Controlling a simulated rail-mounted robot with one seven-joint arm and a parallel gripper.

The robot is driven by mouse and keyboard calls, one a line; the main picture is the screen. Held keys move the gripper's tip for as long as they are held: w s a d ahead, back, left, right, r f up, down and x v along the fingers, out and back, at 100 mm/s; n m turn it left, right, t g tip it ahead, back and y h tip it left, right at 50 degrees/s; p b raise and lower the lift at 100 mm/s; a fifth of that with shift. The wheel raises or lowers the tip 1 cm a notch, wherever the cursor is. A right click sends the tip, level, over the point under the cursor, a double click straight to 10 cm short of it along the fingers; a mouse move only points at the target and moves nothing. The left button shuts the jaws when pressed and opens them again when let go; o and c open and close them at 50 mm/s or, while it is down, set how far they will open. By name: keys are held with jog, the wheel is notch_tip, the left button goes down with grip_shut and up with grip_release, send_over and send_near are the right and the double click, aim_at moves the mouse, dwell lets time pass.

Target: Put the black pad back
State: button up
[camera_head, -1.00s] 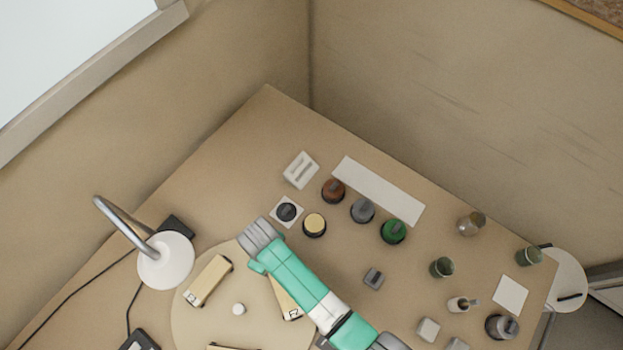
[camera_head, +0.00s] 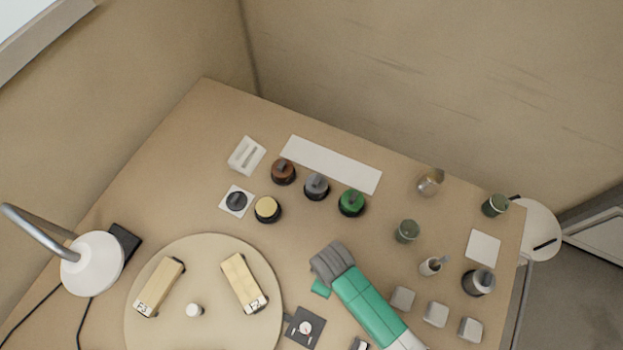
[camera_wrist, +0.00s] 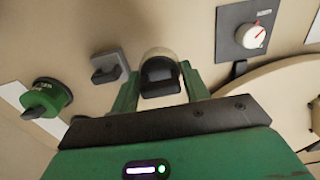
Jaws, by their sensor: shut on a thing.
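My gripper (camera_head: 331,262) is over the middle of the bench, right of the round board, its grey end hiding what is under it in the head view. In the wrist view my gripper (camera_wrist: 160,80) has its two green fingers shut on a black piece (camera_wrist: 160,72), which looks like the black pad. A pale rounded shape shows around the piece's far side; I cannot tell whether it belongs to it. A grey block with a raised grip (camera_wrist: 108,66) lies just left of the fingers, apart from them.
A green knob (camera_head: 351,202) stands beyond my gripper, with grey and brown knobs to its left. A black knob sits on a white plate (camera_head: 227,209) beside a yellow one (camera_head: 267,209). A dial panel (camera_head: 304,328) lies nearer. Pale cubes (camera_head: 435,313) stand to the right.

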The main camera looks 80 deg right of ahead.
jog(key=w+d+b, duration=0.1)
jog(key=w+d, duration=0.2)
jog(key=d, duration=0.1)
jog(key=w+d+f, duration=0.1)
jog(key=w+d, duration=0.2)
jog(key=d, duration=0.1)
jog(key=w+d+b, duration=0.1)
jog(key=w+d, duration=0.1)
jog(key=d, duration=0.3)
jog(key=shift+w+d+f+b, duration=0.1)
jog(key=shift+w+f+b, duration=0.1)
jog(key=shift+w+b, duration=0.15)
jog(key=shift+w+d+f+b, duration=0.1)
jog(key=shift+f+b, duration=0.15)
jog(key=shift+f, duration=0.65)
jog(key=shift+w+d+f+b, duration=0.1)
jog(key=shift+f+b, duration=0.1)
jog(key=shift+f, duration=0.65)
jog(key=shift+f, duration=0.15)
jog(key=o, duration=0.9)
notch_tip(320, 180, up, 12)
jog(key=p, duration=0.3)
jog(key=shift+r, duration=0.2)
